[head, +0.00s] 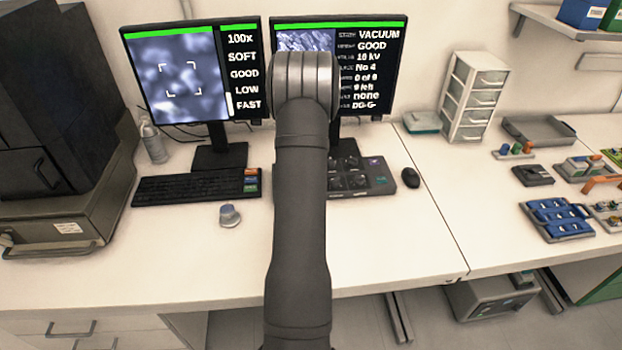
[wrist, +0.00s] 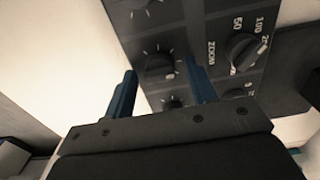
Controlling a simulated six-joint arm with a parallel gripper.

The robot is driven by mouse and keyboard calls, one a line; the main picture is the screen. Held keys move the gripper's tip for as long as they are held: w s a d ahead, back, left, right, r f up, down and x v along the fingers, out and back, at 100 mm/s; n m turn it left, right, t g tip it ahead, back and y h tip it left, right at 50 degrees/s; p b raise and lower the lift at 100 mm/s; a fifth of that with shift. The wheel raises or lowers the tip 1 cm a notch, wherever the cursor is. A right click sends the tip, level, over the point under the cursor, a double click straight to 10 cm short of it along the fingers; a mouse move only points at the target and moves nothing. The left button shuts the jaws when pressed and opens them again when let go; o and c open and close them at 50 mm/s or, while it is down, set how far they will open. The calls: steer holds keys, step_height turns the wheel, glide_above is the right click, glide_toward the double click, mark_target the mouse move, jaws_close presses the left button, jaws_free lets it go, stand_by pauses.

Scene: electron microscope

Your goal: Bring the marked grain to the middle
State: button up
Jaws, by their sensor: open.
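The left monitor (head: 178,80) in the head view shows a blurred grey picture with a corner-bracket frame near its middle and the words 100x, SOFT, GOOD, LOW, FAST. No marked grain can be made out in the blur. The right monitor (head: 383,70) is partly hidden by my arm. The knob panel (head: 380,176) stands below it, also partly hidden. In the wrist view, my gripper (wrist: 160,88) is open and empty, its two blue fingers over the panel, around a dark knob (wrist: 160,65). Contact cannot be told. The ZOOM knob (wrist: 245,50) is to the right.
A keyboard (head: 190,188) and a small grey-blue knob-like device (head: 229,215) lie left of my arm. A mouse (head: 411,177) is right of the panel. A white drawer unit (head: 472,97) and blue tray (head: 557,219) stand farther right. The front desk right of my arm is clear.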

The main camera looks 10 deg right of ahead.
steer(key=c, duration=1)
steer(key=shift+n, duration=0.3)
steer(key=n, duration=0.4)
steer(key=shift+n, duration=2)
steer(key=shift+w, duration=0.1)
steer(key=o, duration=1)
